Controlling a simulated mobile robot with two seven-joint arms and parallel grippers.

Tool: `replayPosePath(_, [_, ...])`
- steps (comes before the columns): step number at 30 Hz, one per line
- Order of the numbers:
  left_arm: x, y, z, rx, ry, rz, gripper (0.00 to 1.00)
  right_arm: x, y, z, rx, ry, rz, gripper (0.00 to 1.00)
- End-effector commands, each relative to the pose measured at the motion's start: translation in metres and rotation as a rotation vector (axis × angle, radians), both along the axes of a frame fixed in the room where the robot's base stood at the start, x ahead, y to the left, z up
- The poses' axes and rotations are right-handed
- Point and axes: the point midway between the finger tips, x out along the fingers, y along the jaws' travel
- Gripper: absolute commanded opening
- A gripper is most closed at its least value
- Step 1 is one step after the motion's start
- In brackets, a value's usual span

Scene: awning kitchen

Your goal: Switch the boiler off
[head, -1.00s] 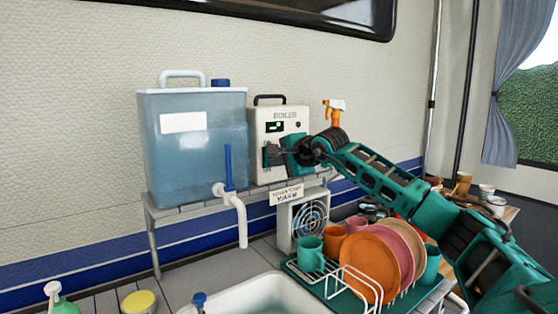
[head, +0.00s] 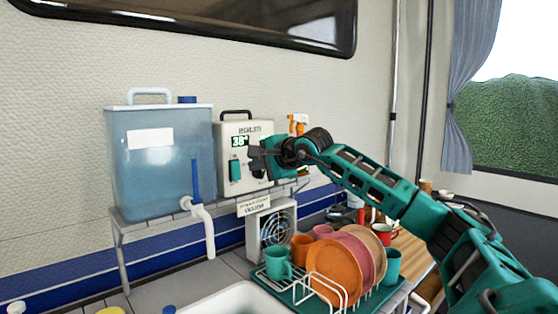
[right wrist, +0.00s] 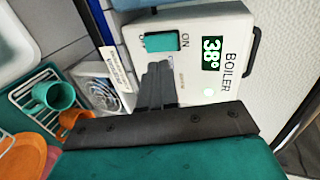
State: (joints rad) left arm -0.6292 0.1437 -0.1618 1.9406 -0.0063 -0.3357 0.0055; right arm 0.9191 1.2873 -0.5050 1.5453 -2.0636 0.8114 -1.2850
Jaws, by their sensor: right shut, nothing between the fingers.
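The boiler (head: 227,148) is a white box with a black top handle. Its display (head: 239,141) is lit and reads 38°. The green rocker switch (head: 235,170) is on its front. In the right wrist view, the switch (right wrist: 161,42) sits between an ON label and a partly hidden label; I cannot tell which way it is tipped. My right gripper (head: 254,162) is shut and empty, just right of the switch in the head view and apart from it. The right wrist view shows its fingers (right wrist: 156,72) below the switch, over the boiler face. My left gripper is out of view.
A blue water tank (head: 160,165) with a tap (head: 197,190) stands left of the boiler on the same shelf. Below are a fan heater (head: 270,229) and a dish rack (head: 290,293) with plates and mugs. An orange spray bottle (head: 298,122) is behind my gripper.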

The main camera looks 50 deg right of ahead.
Motion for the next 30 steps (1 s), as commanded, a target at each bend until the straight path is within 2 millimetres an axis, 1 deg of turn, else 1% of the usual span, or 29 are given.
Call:
replayPosePath(1, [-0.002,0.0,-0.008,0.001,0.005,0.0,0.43,-0.011,0.0,0.0,-0.006,0.003,-0.001,0.0])
replayPosePath(6, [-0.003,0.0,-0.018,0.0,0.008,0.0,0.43,-0.04,0.003,0.013,-0.004,0.003,-0.003,0.0])
replayPosePath(9, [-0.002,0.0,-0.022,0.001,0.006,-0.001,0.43,-0.053,0.005,0.02,-0.005,0.005,-0.002,0.0])
replayPosePath(12, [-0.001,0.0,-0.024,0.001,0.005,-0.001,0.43,-0.063,0.006,0.025,-0.002,0.003,-0.002,0.0])
replayPosePath(18, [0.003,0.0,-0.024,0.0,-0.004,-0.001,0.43,-0.072,0.008,0.03,0.001,0.004,-0.001,0.0])
replayPosePath(30, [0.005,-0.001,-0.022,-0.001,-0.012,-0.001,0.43,-0.073,0.009,0.031,0.001,0.004,0.0,0.0])
